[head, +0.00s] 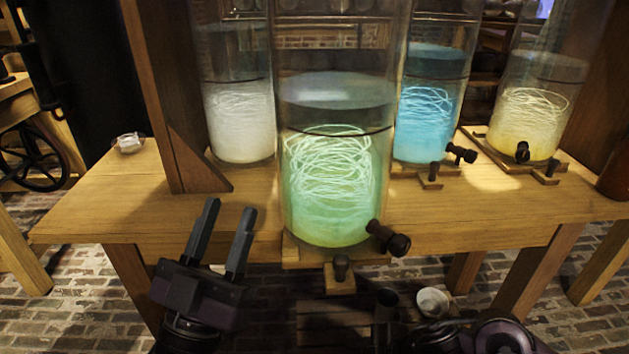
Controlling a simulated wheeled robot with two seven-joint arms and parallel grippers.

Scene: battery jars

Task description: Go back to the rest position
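My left gripper (231,208) is in the lower left middle of the head view. Its two dark fingers point up and stand apart, with nothing between them. It is in front of the wooden table's front edge, left of the green jar (330,185). Dark rounded parts of my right arm show at the bottom right. I cannot make out the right gripper's fingers among the dark shapes there.
The wooden table (100,205) holds the green jar in front, with white (240,120), blue (425,110) and yellow (530,110) jars behind. A dark tap (388,238) sticks out from the green jar. A white cup (432,302) stands low in front.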

